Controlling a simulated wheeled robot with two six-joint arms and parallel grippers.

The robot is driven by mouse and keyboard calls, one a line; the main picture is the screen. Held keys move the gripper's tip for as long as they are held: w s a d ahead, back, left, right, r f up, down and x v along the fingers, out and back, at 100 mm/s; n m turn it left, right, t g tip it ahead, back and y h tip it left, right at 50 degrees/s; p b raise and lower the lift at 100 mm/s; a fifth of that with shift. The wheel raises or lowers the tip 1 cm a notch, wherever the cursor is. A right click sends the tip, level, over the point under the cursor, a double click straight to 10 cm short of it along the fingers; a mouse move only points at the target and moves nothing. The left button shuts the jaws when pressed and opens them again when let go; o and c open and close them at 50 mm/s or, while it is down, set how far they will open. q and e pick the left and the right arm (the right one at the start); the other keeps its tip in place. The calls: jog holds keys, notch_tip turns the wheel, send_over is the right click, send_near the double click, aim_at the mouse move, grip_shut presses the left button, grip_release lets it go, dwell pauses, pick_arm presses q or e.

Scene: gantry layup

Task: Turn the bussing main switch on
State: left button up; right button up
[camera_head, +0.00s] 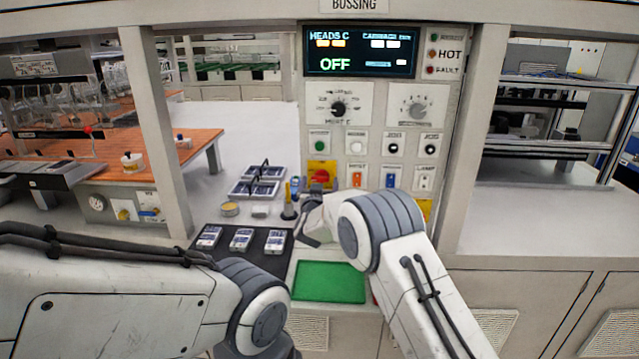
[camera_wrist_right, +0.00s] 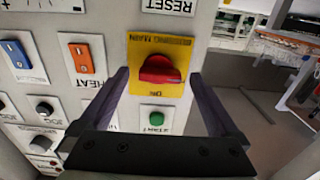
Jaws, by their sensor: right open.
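The main switch is a red rotary knob (camera_head: 321,175) on a yellow plate on the control panel's lower left. In the right wrist view the red knob (camera_wrist_right: 160,69) shows close up, and its plate appears upside down with "BUSSING MAIN" lettering. My right gripper (camera_wrist_right: 158,76) is open, its two dark fingers on either side of the knob. I cannot tell whether they touch it. In the head view my right arm partly hides the lower panel. The display (camera_head: 360,52) reads OFF. My left arm shows at lower left, its gripper out of view.
A green button (camera_wrist_right: 156,118) is close to the knob in the wrist view. Orange (camera_head: 357,176) and blue rockers sit right of the knob. A black mat (camera_head: 262,258) with several small packs and a green mat (camera_head: 330,282) lie on the bench below. A post (camera_head: 160,120) stands at left.

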jog(key=c, duration=1.4)
jog(key=shift+o, duration=0.2)
jog(key=shift+f+m+b, duration=0.15)
jog(key=shift+m+b, duration=0.25)
jog(key=shift+b, duration=0.35)
jog(key=m+b, duration=0.9)
jog(key=b, duration=0.2)
jog(key=m+b, duration=0.4)
jog(key=shift+d+m, duration=0.1)
jog(key=shift+m, duration=0.3)
jog(key=shift+d+r+m+b, duration=0.1)
jog(key=shift+r+m+b, duration=0.1)
jog(key=shift+m+b, duration=1.1)
jog(key=shift+m, duration=0.5)
jog(key=o, duration=1.4)
jog(key=shift+c, duration=0.2)
jog(key=shift+r, duration=0.1)
